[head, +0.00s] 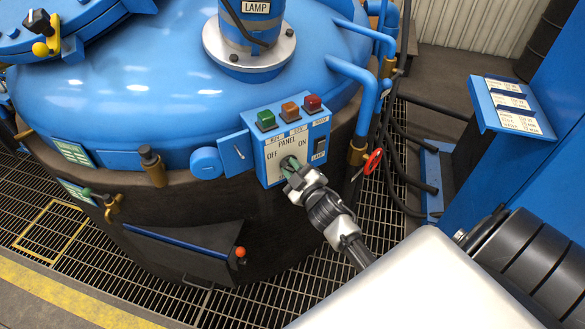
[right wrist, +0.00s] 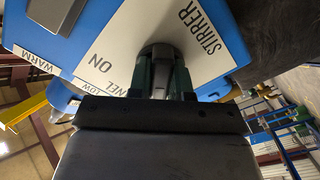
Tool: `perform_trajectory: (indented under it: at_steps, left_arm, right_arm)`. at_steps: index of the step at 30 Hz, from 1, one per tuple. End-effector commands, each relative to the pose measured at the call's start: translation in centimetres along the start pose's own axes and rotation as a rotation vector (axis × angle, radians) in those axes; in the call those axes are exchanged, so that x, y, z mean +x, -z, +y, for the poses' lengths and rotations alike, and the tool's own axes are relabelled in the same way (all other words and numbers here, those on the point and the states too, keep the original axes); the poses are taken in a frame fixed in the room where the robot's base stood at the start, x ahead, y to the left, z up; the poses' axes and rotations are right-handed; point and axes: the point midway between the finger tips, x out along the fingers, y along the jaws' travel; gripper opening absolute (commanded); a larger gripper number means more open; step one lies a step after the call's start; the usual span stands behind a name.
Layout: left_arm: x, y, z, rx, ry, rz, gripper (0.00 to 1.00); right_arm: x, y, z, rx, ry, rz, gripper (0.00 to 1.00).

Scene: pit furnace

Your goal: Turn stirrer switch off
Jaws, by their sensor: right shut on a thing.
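The blue control box with a white panel face (head: 304,151) stands on the side of the blue vessel. Its face reads PANEL, with OFF at left and ON at right. The stirrer switch (head: 287,161) is a dark knob low on the panel, mostly covered by my right gripper (head: 292,169). In the right wrist view the two dark green fingers are closed around the knob (right wrist: 158,58), next to the label STIRRER. Which way the knob points is hard to tell. My left gripper is not in view.
Green (head: 266,119), orange (head: 290,110) and red (head: 312,103) buttons top the box. A red valve wheel (head: 373,161) and blue pipes stand further right. Grating (head: 60,237) covers the floor.

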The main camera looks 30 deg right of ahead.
Motion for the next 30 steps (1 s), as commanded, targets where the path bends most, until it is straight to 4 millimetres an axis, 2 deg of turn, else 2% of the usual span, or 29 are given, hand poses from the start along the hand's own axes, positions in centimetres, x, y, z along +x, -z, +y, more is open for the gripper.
perform_trajectory:
  at_steps: [7, 21, 22, 24, 27, 30]
  left_arm:
    - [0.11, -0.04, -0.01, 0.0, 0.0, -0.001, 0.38]
    - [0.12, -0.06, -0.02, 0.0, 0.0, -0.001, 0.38]
    - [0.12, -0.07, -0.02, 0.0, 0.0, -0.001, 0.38]
    - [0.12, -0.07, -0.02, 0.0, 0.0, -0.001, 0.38]
    - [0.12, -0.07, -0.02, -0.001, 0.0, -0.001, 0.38]
    - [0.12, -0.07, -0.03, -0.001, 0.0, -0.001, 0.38]
  right_arm:
    - [-0.03, -0.03, -0.07, -0.07, 0.001, 0.0, 0.0]
    - [-0.04, -0.05, -0.07, -0.085, 0.002, -0.001, 0.0]
    - [-0.04, -0.05, -0.07, -0.085, 0.002, -0.001, 0.22]
    - [-0.04, -0.05, -0.07, -0.085, 0.002, -0.001, 0.33]
    - [-0.03, -0.04, -0.06, -0.084, 0.001, -0.001, 0.45]
    - [-0.02, -0.03, -0.04, -0.083, 0.001, 0.0, 0.45]
